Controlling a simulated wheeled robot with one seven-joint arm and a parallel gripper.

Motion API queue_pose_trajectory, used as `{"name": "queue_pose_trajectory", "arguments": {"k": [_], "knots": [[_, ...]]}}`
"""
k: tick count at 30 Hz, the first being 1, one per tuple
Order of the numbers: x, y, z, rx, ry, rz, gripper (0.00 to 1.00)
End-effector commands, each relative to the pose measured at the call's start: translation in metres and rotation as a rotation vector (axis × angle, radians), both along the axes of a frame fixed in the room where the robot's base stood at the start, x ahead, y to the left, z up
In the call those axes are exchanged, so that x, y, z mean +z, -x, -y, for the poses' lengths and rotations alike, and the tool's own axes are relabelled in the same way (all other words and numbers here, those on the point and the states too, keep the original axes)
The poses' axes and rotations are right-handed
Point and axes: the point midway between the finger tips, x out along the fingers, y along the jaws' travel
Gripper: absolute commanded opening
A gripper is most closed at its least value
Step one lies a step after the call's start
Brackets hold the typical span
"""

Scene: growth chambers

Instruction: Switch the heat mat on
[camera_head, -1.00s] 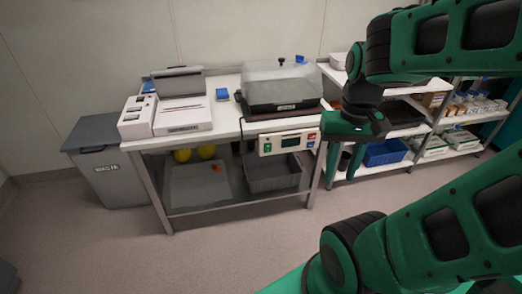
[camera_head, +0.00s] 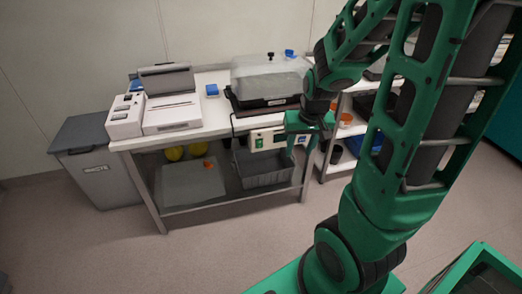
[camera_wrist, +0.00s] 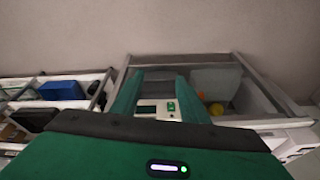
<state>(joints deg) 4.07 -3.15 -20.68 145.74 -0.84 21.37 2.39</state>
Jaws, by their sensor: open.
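The control box (camera_head: 262,140), pale with a green display, hangs on the front edge of the bench, below a clear-domed propagator (camera_head: 268,80). A dark flat base, perhaps the heat mat (camera_head: 238,108), lies under the dome. My gripper (camera_head: 298,150) is in front of the right part of the box, hiding some of it. In the wrist view, my gripper (camera_wrist: 158,88) is open and empty, and the control box (camera_wrist: 146,109) shows between its fingers with a small green patch (camera_wrist: 171,106). Whether a finger touches the box I cannot tell.
A white device with a raised lid (camera_head: 170,112) stands on the bench's left. A grey crate (camera_head: 262,170) and yellow round things (camera_head: 173,153) sit on the lower shelf. A grey waste bin (camera_head: 97,165) stands left. The floor in front is clear.

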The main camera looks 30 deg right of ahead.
Motion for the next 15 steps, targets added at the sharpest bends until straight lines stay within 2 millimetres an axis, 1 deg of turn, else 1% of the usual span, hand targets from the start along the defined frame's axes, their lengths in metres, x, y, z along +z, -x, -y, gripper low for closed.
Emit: {"name": "queue_pose_trajectory", "arguments": {"k": [1,6,12,15], "knots": [[-0.014,-0.014,0.001,0.005,0.009,0.015,0.41],[-0.051,-0.062,0.006,0.017,0.046,0.113,0.41],[-0.093,-0.11,0.01,0.026,0.094,0.234,0.41],[-0.112,-0.129,0.012,0.032,0.123,0.296,0.41]]}}
